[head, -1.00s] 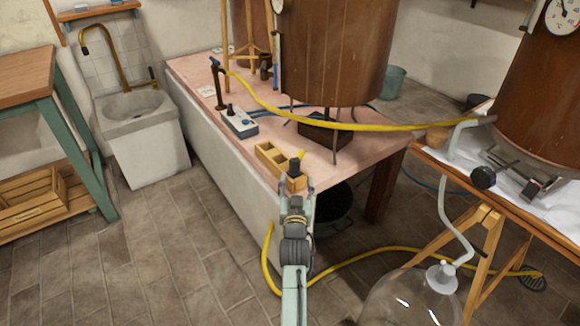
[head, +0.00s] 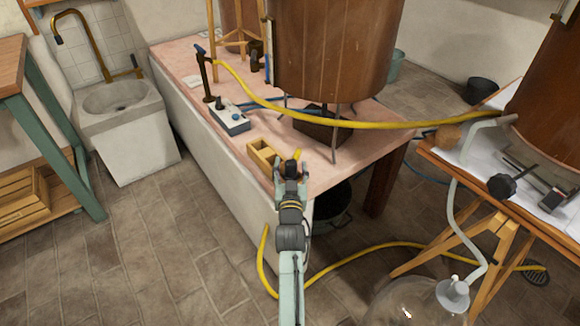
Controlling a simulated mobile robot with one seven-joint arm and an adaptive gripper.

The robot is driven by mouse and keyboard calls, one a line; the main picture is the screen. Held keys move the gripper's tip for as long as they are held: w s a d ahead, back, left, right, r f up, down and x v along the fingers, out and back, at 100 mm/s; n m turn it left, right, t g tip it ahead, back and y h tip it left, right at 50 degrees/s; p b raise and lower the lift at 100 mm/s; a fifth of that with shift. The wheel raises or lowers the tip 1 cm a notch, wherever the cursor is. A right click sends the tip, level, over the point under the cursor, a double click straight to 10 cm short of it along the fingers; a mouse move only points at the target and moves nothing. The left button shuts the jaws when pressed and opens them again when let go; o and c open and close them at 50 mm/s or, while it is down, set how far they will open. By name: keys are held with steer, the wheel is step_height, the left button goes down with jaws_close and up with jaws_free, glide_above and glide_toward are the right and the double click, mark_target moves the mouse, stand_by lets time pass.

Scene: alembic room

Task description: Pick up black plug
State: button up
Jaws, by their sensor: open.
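The black plug (head: 291,164) is a small dark upright piece at the near corner of the pink-topped table (head: 330,165). My gripper (head: 291,172) is over that corner, seen from behind. Its fingers are open, one on each side of the plug in this view. I cannot tell whether they touch it. The plug's lower part is hidden by my gripper.
Farther back is a white-and-blue device (head: 230,118). A yellow hose (head: 300,115) crosses above the table. A large wooden vat (head: 335,55) stands behind. A glass vessel (head: 415,305) is at lower right.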

steer(key=shift+s+r, duration=0.15)
jaws_close()
step_height(320, 180, up, 10)
steer(key=shift+f+b, duration=0.1)
steer(key=shift+b, duration=0.35)
stand_by(0.5)
